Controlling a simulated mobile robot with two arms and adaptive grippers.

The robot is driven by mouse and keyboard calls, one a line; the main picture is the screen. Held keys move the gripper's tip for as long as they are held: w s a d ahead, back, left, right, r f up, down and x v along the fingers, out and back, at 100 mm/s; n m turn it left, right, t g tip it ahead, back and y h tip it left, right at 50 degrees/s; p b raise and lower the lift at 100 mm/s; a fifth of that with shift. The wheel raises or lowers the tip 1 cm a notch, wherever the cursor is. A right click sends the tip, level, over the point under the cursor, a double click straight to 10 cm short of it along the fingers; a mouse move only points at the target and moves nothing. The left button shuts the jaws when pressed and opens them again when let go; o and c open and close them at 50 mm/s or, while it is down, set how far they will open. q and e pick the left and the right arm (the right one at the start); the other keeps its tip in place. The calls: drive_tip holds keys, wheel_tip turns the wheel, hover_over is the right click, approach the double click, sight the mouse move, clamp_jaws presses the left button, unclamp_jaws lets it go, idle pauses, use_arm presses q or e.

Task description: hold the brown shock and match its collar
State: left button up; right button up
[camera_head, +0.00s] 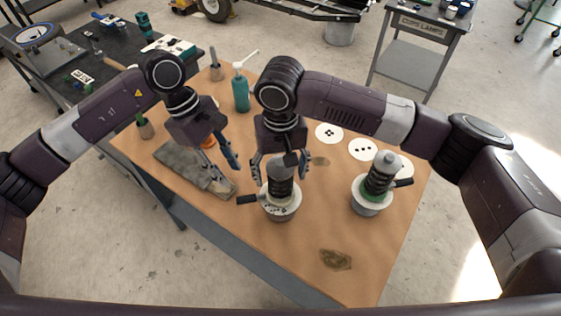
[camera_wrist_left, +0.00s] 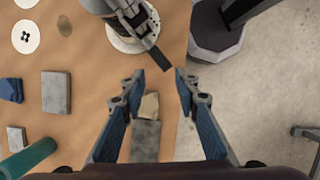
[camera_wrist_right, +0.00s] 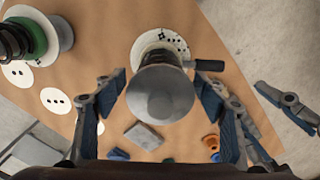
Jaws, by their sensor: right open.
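The central shock (camera_head: 281,170) has a dark coil and a grey cap (camera_wrist_right: 162,94); its brown colour is hard to confirm. It stands upright in a white, dot-marked collar (camera_head: 281,211) with a black handle (camera_wrist_right: 208,65). The collar also shows in the left wrist view (camera_wrist_left: 127,43). My right gripper (camera_head: 281,183) is open, its fingers on either side of the shock's upper part; contact is not visible. My left gripper (camera_wrist_left: 160,76) is open and empty, left of the shock. A second shock (camera_head: 379,174) with a green ring stands in another white collar (camera_head: 369,208) at the right.
White dotted discs (camera_head: 329,133) (camera_head: 362,149) lie behind the shocks. A teal bottle (camera_head: 241,92) stands at the back. A dark stain (camera_head: 336,259) marks the otherwise clear front of the table.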

drive_tip(key=shift+f, duration=0.65)
clamp_jaws()
drive_tip(key=c, duration=0.6)
unclamp_jaws()
drive_tip(key=c, duration=0.8)
